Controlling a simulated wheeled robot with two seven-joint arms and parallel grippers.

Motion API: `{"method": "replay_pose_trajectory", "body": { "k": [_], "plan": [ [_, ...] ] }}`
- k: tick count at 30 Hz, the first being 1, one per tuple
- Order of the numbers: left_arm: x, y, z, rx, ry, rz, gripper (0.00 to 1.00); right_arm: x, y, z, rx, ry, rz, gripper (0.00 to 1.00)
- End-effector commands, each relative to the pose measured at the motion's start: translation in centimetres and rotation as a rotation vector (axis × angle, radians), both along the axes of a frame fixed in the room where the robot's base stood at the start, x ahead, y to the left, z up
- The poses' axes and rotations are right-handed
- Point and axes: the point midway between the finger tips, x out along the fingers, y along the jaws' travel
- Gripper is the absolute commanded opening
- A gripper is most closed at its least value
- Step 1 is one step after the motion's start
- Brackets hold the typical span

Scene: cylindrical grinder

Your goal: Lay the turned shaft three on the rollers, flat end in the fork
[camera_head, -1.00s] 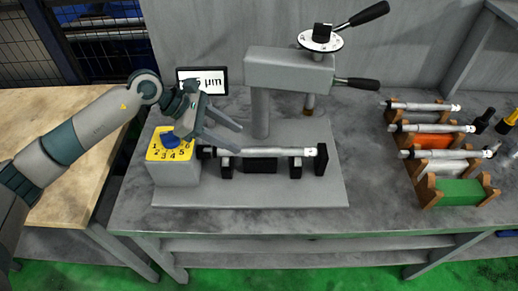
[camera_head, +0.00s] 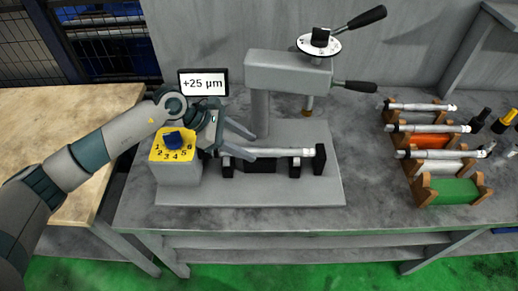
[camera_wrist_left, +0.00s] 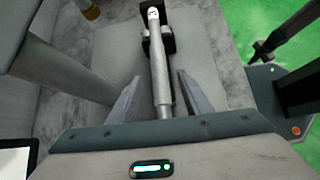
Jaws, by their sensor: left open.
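A metal shaft (camera_head: 292,153) lies level on the black rollers (camera_head: 295,169) of the grinder base. Its light, marked right end is by the black end block (camera_head: 320,158); the mark is too small to read. My left gripper (camera_head: 256,148) is open at the shaft's left part. In the left wrist view the shaft (camera_wrist_left: 159,70) runs between the two spread fingers (camera_wrist_left: 156,85), with a gap on each side. The shaft's left end and the fork are hidden behind my gripper, so I cannot tell how they meet.
A yellow dial box (camera_head: 173,152) with a blue knob stands close under my left wrist. A display (camera_head: 203,83) reads +25 µm. The grinder head (camera_head: 290,68) overhangs behind. Three shafts rest in the rack at right; the green cradle (camera_head: 455,191) is empty.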

Motion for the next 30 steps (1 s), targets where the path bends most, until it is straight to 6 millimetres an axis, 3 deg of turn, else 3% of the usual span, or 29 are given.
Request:
{"method": "replay_pose_trajectory", "body": {
  "k": [1,7,23,24,30],
  "plan": [
    [0.0,-0.5,0.0,-0.001,0.004,-0.001,0.45,0.0,0.0,0.9,0.0,0.0,0.0,0.0],
    [0.2,-2.0,-1.8,-0.001,0.003,0.0,0.45,-0.1,0.0,1.8,0.001,0.0,0.0,0.0],
    [0.2,-2.2,-2.3,0.0,0.0,0.0,0.45,-0.1,0.0,1.8,0.001,0.0,0.001,0.0],
    [0.2,-2.2,-2.2,0.0,0.0,0.0,0.42,-0.1,0.1,1.8,0.001,0.0,0.001,0.0],
    [0.2,-2.2,-2.2,0.0,0.0,0.0,0.0,-0.1,0.0,1.8,0.001,0.0,0.001,0.0]
  ]
}}
